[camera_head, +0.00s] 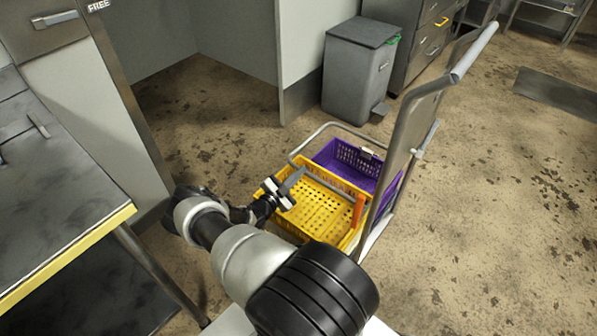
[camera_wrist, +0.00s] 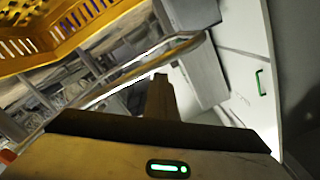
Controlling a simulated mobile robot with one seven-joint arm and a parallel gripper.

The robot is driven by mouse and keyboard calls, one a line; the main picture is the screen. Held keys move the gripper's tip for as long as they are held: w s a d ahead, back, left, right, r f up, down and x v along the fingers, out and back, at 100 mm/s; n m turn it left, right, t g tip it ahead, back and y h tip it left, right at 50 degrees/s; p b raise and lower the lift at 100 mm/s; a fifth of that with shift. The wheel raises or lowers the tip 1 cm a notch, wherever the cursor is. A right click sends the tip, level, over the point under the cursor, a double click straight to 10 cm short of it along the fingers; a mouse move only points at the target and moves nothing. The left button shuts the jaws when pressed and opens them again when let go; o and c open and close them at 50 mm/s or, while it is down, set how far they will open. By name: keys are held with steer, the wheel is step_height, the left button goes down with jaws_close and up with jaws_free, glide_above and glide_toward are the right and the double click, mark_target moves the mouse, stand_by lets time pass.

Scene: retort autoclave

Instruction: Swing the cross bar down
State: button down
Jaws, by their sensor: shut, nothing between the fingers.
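A yellow perforated crate (camera_head: 318,212) sits on a cart, and part of it shows at the upper left of the wrist view (camera_wrist: 78,32). A grey bar, which looks like the cross bar (camera_head: 330,188), runs slantwise over the crate's far side, with an upright orange piece (camera_head: 358,210) at its right end. My gripper (camera_head: 288,184) is shut and empty near the bar's left end, above the crate's left side. I cannot tell whether it touches the bar. In the wrist view the closed fingers (camera_wrist: 160,97) point toward a shiny metal rail.
A purple crate (camera_head: 345,160) stands behind the yellow one. The cart's tall metal handle (camera_head: 408,125) rises at the right. A grey pedal bin (camera_head: 355,75) stands beyond. A yellow-edged worktop (camera_head: 65,255) is at the left. The floor at right is clear.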

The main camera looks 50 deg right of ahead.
steer(key=shift+a+f, duration=0.2)
steer(key=shift+f, duration=0.4)
steer(key=a+r+p, duration=0.1)
steer(key=a, duration=0.6)
steer(key=shift+s+r, duration=0.15)
steer(key=shift+s, duration=0.25)
steer(key=shift+s, duration=0.1)
